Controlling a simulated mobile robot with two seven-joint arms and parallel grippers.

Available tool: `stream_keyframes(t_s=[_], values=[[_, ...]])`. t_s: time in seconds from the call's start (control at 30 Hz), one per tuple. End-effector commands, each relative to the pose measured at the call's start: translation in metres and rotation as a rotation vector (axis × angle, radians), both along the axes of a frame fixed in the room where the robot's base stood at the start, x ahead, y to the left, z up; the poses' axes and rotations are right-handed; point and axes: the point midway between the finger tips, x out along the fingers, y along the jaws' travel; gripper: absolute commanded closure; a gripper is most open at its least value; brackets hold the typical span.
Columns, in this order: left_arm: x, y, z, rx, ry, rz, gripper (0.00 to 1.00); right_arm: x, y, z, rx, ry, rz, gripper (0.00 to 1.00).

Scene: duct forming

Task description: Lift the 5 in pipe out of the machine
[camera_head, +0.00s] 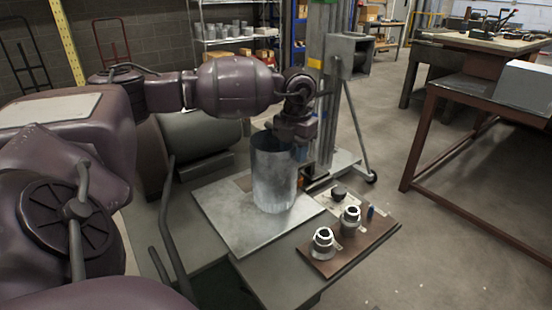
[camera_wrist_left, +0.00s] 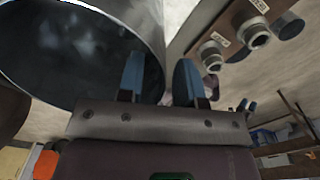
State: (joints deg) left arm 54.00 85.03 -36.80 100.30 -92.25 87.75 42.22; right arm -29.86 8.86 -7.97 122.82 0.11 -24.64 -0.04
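The pipe (camera_head: 273,182) is a grey galvanized cylinder with an open top. It stands upright on a flat metal sheet of the machine (camera_head: 222,212). My left gripper (camera_head: 298,152) is at the right side of its rim, pointing down. In the left wrist view the pipe (camera_wrist_left: 80,25) fills the upper left, with its dark inside showing. The two blue fingers of my left gripper (camera_wrist_left: 160,70) are apart. One finger is inside the pipe and the other outside, with the wall between them. Contact with the wall cannot be told. My right gripper is not in view.
A brown board (camera_head: 350,248) with two metal fittings (camera_head: 324,241) lies at the front right of the sheet. A tall metal post (camera_head: 325,90) stands behind the pipe. A red-framed table (camera_head: 470,70) is at the right. The floor between is clear.

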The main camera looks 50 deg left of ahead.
Motion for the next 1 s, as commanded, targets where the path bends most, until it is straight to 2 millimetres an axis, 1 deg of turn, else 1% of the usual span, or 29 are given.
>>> stream_keyframes(t_s=[0.17,0.2,0.27,0.4,1.0], values=[[0.0,0.0,0.0011,0.0,-0.003,0.0,0.67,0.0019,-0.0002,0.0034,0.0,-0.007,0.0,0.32],[0.0,0.0,0.0011,0.0,-0.003,0.0,0.7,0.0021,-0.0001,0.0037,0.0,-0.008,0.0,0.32],[0.0,0.0,0.0011,0.0,-0.003,0.0,0.79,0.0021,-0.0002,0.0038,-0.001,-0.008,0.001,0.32],[0.0,0.0,0.0011,0.0,-0.002,0.0,1.0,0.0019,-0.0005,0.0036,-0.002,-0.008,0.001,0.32],[0.0001,-0.0001,0.0012,0.0,-0.002,0.0,1.0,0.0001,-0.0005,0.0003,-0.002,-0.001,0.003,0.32]])
